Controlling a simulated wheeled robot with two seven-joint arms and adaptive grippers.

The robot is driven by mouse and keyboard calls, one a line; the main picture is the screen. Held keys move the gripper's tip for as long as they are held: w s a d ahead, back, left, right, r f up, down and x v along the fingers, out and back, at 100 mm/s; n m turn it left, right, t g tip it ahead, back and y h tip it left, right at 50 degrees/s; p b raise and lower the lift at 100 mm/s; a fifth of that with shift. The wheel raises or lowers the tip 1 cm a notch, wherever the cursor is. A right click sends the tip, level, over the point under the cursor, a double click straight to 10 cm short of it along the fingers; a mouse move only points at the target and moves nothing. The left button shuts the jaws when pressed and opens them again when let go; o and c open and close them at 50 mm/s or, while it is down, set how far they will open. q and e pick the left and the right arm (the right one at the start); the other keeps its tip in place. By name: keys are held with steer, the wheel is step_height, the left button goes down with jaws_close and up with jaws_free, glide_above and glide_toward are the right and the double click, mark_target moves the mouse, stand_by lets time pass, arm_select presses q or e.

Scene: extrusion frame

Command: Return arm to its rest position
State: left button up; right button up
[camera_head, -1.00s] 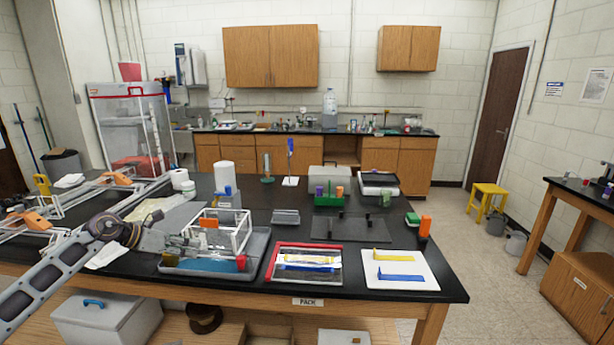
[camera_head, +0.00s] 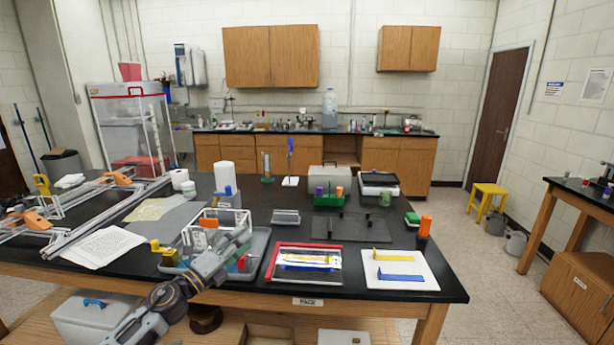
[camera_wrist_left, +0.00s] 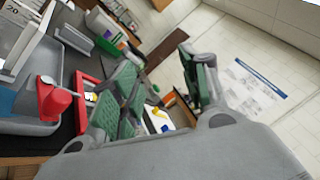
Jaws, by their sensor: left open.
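My left arm comes in from the bottom left. My left gripper (camera_head: 238,246) is in front of the white extrusion frame (camera_head: 226,214) and hides part of it and of the grey tray (camera_head: 261,247) around it. In the left wrist view its two green-padded fingers (camera_wrist_left: 158,88) are spread apart with nothing between them. The frame stands in the tray, with an orange block (camera_head: 208,222) at its top. A red knob (camera_wrist_left: 58,100) shows at the tray in the left wrist view. My right gripper is not in view.
A red-rimmed tray (camera_head: 272,263) and a white board (camera_head: 427,270) with yellow and blue parts lie to the right. A green bin (camera_head: 328,200) stands farther back. A paper sheet (camera_head: 103,247) and long rails (camera_head: 115,214) lie to the left. The table's front edge is below the arm.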

arm_select(q)
steer(key=s+a+f+n+g+y, duration=0.25)
steer(key=s+f+n+y, duration=0.45)
steer(key=n, duration=0.4)
steer(key=s+a+f+n+g+y, duration=0.1)
steer(key=s+a+f+n+y, duration=0.4)
steer(key=f+n, duration=0.5)
steer(key=s+d+f+n+g, duration=0.1)
steer(key=s+f+n+g, duration=0.15)
steer(key=s, duration=0.55)
steer(key=s+d+f+n+g+h, duration=0.15)
steer(key=s+f+g, duration=0.25)
steer(key=s, duration=0.4)
steer(key=s+d+f+n+g+y, duration=0.1)
steer(key=s+d+f+n+g, duration=0.2)
steer(key=s, duration=0.5)
step_height(320, 180, down, 33)
steer(key=s+a+g, duration=0.2)
steer(key=s+a+f, duration=0.2)
steer(key=s+f, duration=0.8)
steer(key=s, duration=0.1)
steer(key=s+a+f, duration=0.2)
steer(key=s+f, duration=0.7)
steer(key=s, duration=0.2)
steer(key=shift+a+f+m+g, duration=0.3)
steer(key=shift+f+m, duration=0.05)
steer(key=shift+m, duration=0.05)
